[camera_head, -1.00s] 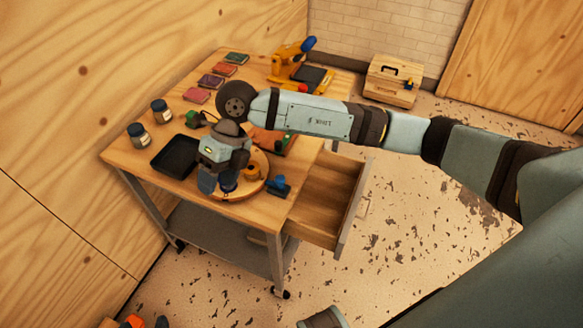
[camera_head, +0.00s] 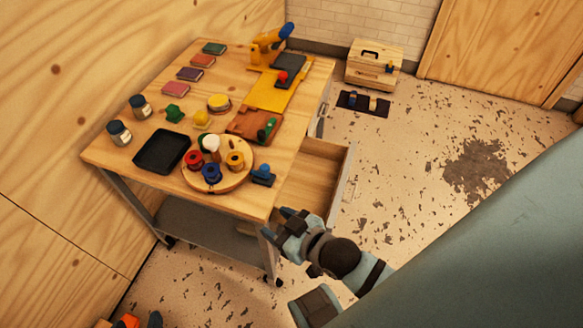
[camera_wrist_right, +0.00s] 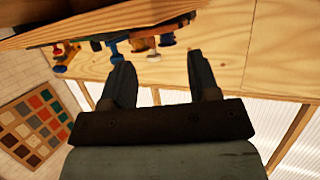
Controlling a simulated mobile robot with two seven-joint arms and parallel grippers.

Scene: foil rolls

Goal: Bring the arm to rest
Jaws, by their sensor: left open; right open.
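My right gripper (camera_head: 275,223) is low at the front right corner of the wooden table (camera_head: 130,150), beside the open drawer (camera_head: 318,175). In the right wrist view its two fingers (camera_wrist_right: 158,62) stand apart with nothing between them. The table edge and some coloured things on top appear beyond the fingertips in that view. My left gripper is not seen; a grey and black part of mine shows at the bottom of the head view.
A round wooden board (camera_head: 233,180) holds red, blue and orange spools and a white-topped piece. A black tray (camera_head: 160,151), two jars and several coloured blocks lie on the table. A wooden toolbox (camera_head: 372,66) stands on the floor behind.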

